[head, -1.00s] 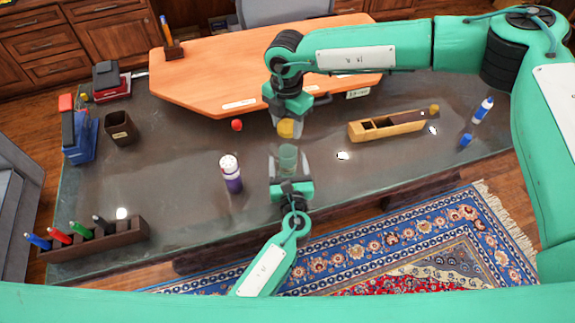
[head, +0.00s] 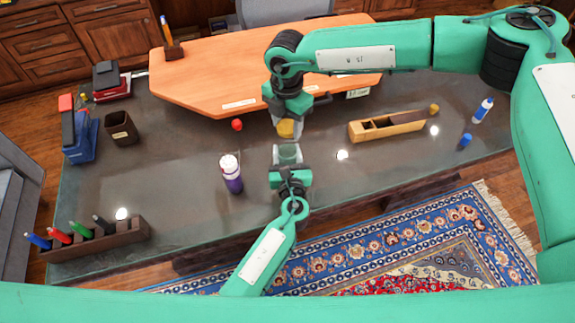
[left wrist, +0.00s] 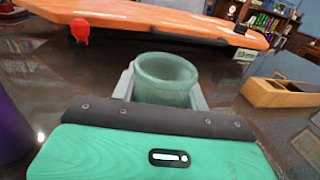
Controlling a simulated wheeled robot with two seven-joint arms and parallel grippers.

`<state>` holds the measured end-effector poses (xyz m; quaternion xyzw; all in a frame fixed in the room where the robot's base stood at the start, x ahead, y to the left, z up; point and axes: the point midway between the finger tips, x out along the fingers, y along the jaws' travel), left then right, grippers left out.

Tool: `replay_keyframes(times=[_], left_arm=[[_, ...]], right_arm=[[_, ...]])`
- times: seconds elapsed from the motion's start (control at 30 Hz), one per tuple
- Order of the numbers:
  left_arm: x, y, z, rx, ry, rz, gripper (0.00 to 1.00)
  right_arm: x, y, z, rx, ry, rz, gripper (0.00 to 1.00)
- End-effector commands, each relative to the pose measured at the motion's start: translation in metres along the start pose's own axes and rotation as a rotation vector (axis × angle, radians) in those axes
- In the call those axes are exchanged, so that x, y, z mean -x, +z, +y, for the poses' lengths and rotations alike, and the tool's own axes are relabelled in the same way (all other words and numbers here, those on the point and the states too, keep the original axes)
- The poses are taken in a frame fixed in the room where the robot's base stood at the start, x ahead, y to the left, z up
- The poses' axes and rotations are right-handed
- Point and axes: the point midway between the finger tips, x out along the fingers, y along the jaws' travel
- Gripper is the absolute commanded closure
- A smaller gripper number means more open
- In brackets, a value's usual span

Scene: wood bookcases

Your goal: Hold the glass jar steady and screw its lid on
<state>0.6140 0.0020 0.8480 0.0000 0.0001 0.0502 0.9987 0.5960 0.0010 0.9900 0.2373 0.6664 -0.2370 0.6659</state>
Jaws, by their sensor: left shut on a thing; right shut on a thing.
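The glass jar (head: 288,151) is pale green and see-through. My left gripper (head: 287,157) is shut on it, one finger on each side. In the left wrist view the jar (left wrist: 164,88) stands between the fingers with its round mouth open and uncovered. The yellow lid (head: 286,128) is in my right gripper (head: 287,125), which is shut on it and reaches down from above. In the head view the lid shows just beyond the jar, with a small gap between them. The lid does not show in the left wrist view.
A purple-and-white bottle (head: 231,173) stands left of the jar. A red object (head: 237,125) lies near the orange board (head: 200,80). A wooden plane (head: 386,127) lies to the right. A pen rack (head: 95,240) is at the front left. The dark tabletop between is mostly clear.

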Motion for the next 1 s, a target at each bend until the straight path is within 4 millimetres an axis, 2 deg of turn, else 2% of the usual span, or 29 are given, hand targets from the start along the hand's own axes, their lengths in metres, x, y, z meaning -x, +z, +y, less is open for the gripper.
replay_keyframes(times=[0.17, 0.4, 0.5, 1.0], left_arm=[[0.000, 0.000, 0.000, 0.000, 0.000, 0.000, 0.96], [0.000, 0.000, 0.000, 0.000, 0.000, 0.000, 0.96], [0.000, 0.000, 0.000, 0.000, 0.000, 0.000, 0.96], [0.000, 0.000, 0.000, 0.000, 0.000, 0.000, 0.96]], right_arm=[[-0.006, 0.000, 0.000, 0.000, -0.001, 0.001, 0.75], [-0.041, -0.001, -0.001, -0.001, -0.003, 0.002, 0.75], [-0.050, 0.000, 0.000, 0.000, -0.001, 0.001, 0.75], [-0.050, 0.000, 0.000, 0.000, 0.000, 0.000, 0.75]])
